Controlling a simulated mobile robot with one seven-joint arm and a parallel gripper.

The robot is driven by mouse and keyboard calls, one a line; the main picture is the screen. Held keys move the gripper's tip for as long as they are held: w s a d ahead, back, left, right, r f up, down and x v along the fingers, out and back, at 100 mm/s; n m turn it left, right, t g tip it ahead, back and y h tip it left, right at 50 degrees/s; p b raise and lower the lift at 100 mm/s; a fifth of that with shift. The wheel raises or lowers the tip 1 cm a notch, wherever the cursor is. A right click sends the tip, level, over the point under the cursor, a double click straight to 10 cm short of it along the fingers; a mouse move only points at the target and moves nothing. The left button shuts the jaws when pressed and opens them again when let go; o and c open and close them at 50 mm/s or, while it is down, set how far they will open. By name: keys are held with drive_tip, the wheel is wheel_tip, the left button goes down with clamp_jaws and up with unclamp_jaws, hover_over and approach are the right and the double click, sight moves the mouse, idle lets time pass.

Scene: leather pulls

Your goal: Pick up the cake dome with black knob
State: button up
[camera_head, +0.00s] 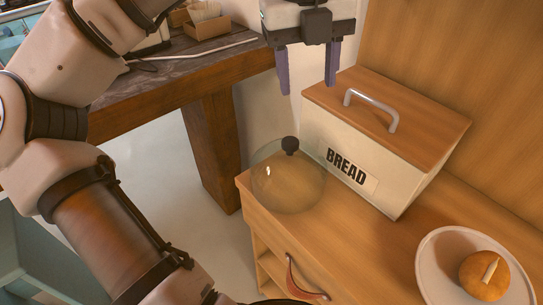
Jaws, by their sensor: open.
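The cake dome (287,182) is clear glass with a round black knob (290,145) on top. It stands upright at the left corner of the wooden cabinet top, close to the bread box. My gripper (308,88) is above the dome, with its two fingers apart and pointing down. The gap between the fingers is empty. The fingertips are clear of the knob.
A bread box (349,171) with a metal handle stands right of the dome. A plate (435,262) with a bun (484,275) lies at the lower right. The cabinet top (385,240) is bare between them. A dark wooden table (185,80) stands behind at left.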

drive_tip(key=a, duration=0.2)
drive_tip(key=n+y, duration=0.1)
hover_over(291, 141)
drive_tip(key=f, duration=0.5)
drive_tip(key=f+p, duration=0.1)
drive_tip(key=f, duration=0.2)
drive_tip(key=shift+s+a+f, duration=0.2)
drive_tip(key=shift+s, duration=0.1)
drive_tip(key=shift+w+d+f+p, duration=0.15)
drive_tip(key=shift+f+p, duration=0.3)
drive_tip(key=shift+f, duration=0.9)
drive_tip(key=shift+w+f+p, duration=0.15)
drive_tip(key=shift+f+p, duration=0.3)
drive_tip(key=shift+f, duration=0.9)
clamp_jaws()
